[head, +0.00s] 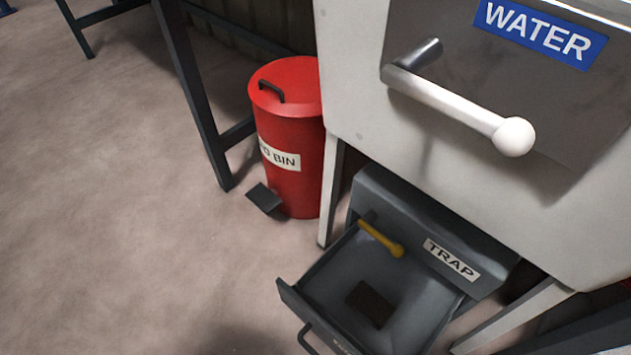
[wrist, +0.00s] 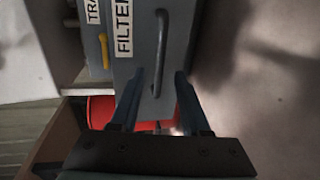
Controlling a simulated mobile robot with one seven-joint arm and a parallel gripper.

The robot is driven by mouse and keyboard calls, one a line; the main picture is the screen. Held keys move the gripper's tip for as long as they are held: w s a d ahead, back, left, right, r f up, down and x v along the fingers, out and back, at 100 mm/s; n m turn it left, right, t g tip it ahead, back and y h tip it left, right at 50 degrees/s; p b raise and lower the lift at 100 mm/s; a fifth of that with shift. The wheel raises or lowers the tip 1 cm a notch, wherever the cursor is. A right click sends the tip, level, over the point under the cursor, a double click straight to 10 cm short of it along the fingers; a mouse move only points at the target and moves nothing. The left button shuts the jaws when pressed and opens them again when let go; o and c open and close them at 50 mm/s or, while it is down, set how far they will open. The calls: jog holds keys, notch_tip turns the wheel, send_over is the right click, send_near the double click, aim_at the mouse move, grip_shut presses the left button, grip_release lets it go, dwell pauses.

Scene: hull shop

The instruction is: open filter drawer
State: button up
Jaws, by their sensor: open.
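The grey filter drawer (head: 312,318) stands pulled out below the cabinet in the head view, its tray exposed and a dark block (head: 370,303) lying inside. Its front shows in the wrist view with a FILTER label (wrist: 124,28) and a dark bar handle (wrist: 161,45). In the head view the handle (head: 306,341) is cut by the bottom edge. My gripper (wrist: 159,76) is open in the wrist view, its fingers to either side of the handle's lower end. I cannot tell whether they touch it. My gripper is out of the head view.
The TRAP housing (head: 452,259) with a yellow lever (head: 381,239) is behind the drawer. Above is the WATER panel (head: 590,95) with a white-knobbed lever (head: 455,108). A red bin (head: 296,190) with a pedal stands left. The floor (head: 130,210) further left is clear.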

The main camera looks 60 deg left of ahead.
jog(key=v, duration=0.5)
jog(key=shift+s+d+p, duration=0.1)
jog(key=shift+s+p, duration=0.2)
jog(key=shift+p, duration=0.1)
